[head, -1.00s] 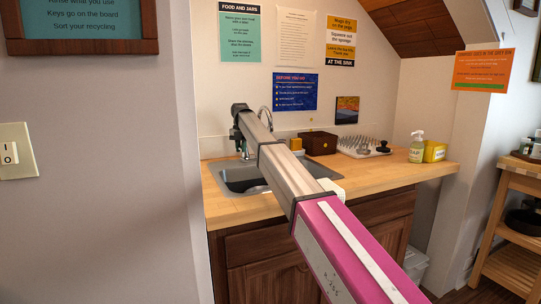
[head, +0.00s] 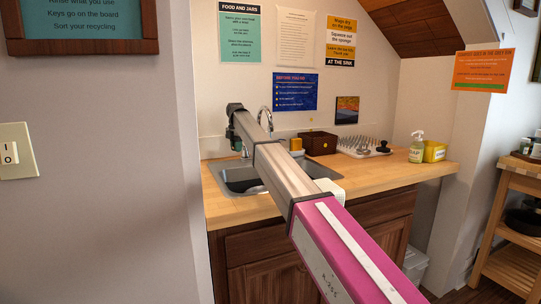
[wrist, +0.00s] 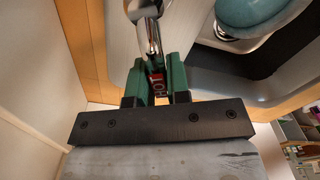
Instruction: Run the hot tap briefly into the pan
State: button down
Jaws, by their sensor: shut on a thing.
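My gripper (wrist: 158,74) shows in the wrist view with its green fingers closed around a red-marked handle labelled HOT (wrist: 158,84), the hot tap's handle. A chrome spout (wrist: 153,40) rises just beyond the fingertips. A round teal vessel (wrist: 247,14), which may be the pan, sits in the sink at the top right, cut off by the frame. In the head view my gripper (head: 241,145) is at the back left of the sink (head: 232,176), and the curved tap (head: 265,115) shows behind my arm. I cannot tell whether water is running.
The wooden worktop (head: 400,172) runs right of the sink. It holds a brown box (head: 318,143), a drying rack (head: 357,147), a soap bottle (head: 416,147) and a yellow box (head: 434,152). A wall edge stands close on the left.

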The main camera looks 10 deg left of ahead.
jog(key=shift+w+a+m, duration=0.3)
jog(key=shift+m, duration=0.4)
jog(key=m, duration=0.1)
jog(key=w+a+m, duration=0.1)
jog(key=m, duration=0.2)
jog(key=shift+w+a, duration=0.15)
jog(key=shift+w, duration=0.15)
jog(key=shift+c, duration=1.4)
grip_release()
jog(key=shift+s, duration=0.1)
notch_tip(320, 180, up, 7)
jog(key=shift+s+f, duration=0.1)
